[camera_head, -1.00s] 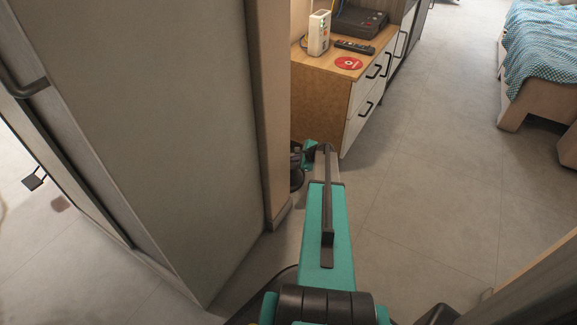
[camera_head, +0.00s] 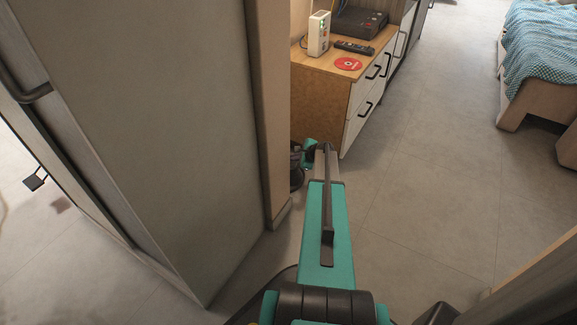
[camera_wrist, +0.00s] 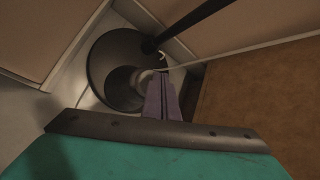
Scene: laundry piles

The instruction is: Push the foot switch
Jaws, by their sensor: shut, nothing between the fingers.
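In the wrist view a dark round base (camera_wrist: 105,55) stands in a corner on the floor, with a black pole (camera_wrist: 190,27) rising from it. A small pale rounded piece (camera_wrist: 145,76) with a light cord shows at the base; it may be the foot switch, but it is partly hidden and dim. My gripper (camera_wrist: 158,78) is shut and empty, its tips pointing down at this pale piece and overlapping it in the picture. I cannot tell whether they touch. In the head view the gripper's fingertips are hidden behind my arm and the wall edge.
A wooden cabinet (camera_head: 318,103) with white drawers stands just right of the corner, holding a white router (camera_head: 318,34), a remote (camera_head: 354,47) and a red disc (camera_head: 348,63). A tall grey panel (camera_head: 165,130) is close on the left. Open floor (camera_head: 430,190) lies to the right.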

